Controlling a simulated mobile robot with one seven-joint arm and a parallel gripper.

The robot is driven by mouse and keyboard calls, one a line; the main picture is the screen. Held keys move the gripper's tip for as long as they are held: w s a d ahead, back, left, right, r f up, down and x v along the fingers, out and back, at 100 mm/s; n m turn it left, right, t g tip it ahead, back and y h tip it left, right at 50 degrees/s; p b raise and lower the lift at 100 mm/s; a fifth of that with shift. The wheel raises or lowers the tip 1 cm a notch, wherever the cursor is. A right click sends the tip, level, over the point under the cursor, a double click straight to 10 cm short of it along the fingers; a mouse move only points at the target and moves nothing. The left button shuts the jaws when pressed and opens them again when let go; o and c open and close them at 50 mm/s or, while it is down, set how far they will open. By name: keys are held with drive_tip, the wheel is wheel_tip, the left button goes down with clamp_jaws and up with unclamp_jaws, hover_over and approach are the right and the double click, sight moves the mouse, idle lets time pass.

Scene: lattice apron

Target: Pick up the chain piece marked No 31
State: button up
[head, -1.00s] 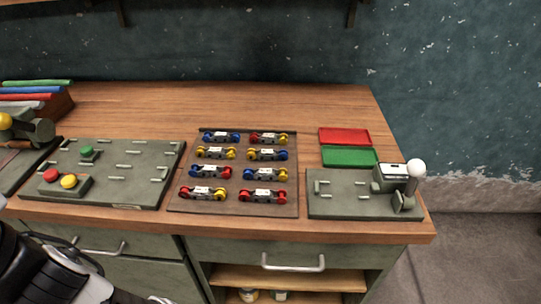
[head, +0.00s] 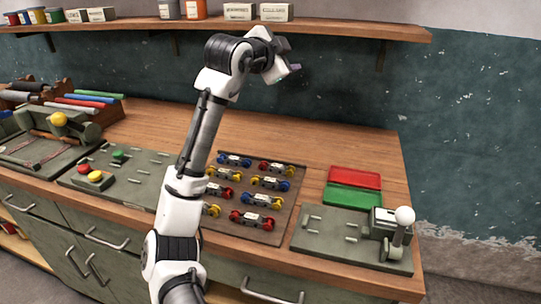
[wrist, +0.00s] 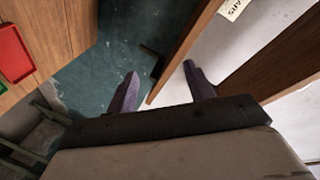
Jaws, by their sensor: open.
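Several chain pieces with red, blue and yellow ends and pale labels lie in two columns on a brown tray (head: 286,222) on the workbench. The labels are too small to read, so I cannot tell which is No 31. One piece with two red ends (head: 252,220) lies at the tray's front. My arm hides part of the tray's left side. My gripper (head: 290,68) is raised high above the back of the bench, away from the tray. In the wrist view my gripper (wrist: 160,85) has its two fingers wide apart with nothing between them.
A wooden shelf (head: 350,28) with boxes and jars runs along the wall close to my gripper. A red tray (head: 355,177) and a green tray (head: 353,198) lie right of the pieces. A grey lever fixture (head: 330,238) stands at the right; a button panel (head: 135,185) lies left.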

drive_tip(key=d+f+m+g+y, duration=0.2)
drive_tip(key=d+f+g, duration=0.15)
drive_tip(key=f, duration=0.35)
drive_tip(key=m+g+y, duration=0.3)
drive_tip(key=g+y, duration=0.3)
drive_tip(key=g, duration=0.4)
approach(270, 179)
wheel_tip(270, 179, down, 3)
drive_tip(key=shift+d+r+b, duration=0.1)
drive_tip(key=shift+r+b, duration=0.05)
drive_tip(key=shift+b, duration=0.3)
drive_tip(key=shift+w+f+p, duration=0.1)
drive_tip(key=shift+f+p, duration=0.65)
drive_tip(key=shift+f, duration=2.3)
drive_tip(key=shift+c, duration=0.2)
clamp_jaws()
drive_tip(key=shift+r, duration=0.1)
